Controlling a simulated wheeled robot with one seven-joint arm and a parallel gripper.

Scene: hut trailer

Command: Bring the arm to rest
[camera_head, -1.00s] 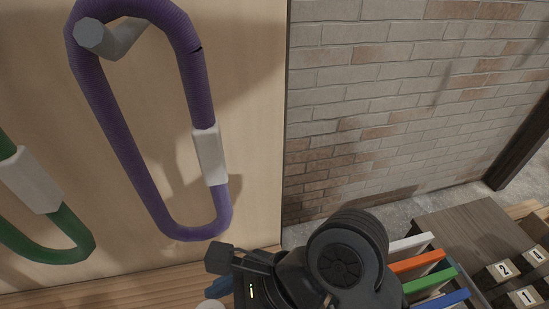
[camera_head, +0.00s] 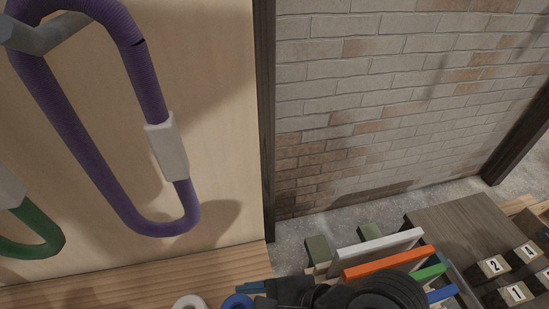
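My arm (camera_head: 350,295) shows as a dark, rounded black part at the bottom middle edge of the head view. It lies low in front of the coloured panels. The fingertips of my gripper cannot be made out, so its opening is hidden. A purple loop (camera_head: 98,168) with a white sleeve (camera_head: 167,150) hangs from a grey peg (camera_head: 45,36) on the wooden board, apart from my arm. A green loop (camera_head: 32,232) shows at the left edge.
White (camera_head: 378,249), orange (camera_head: 385,263), green and blue panels stand behind my arm. Numbered blocks (camera_head: 494,266) sit at the lower right beside a dark wooden top (camera_head: 455,225). A white ring (camera_head: 189,302) and a blue ring (camera_head: 237,301) lie on the wooden ledge (camera_head: 130,281). A brick wall (camera_head: 390,110) stands behind.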

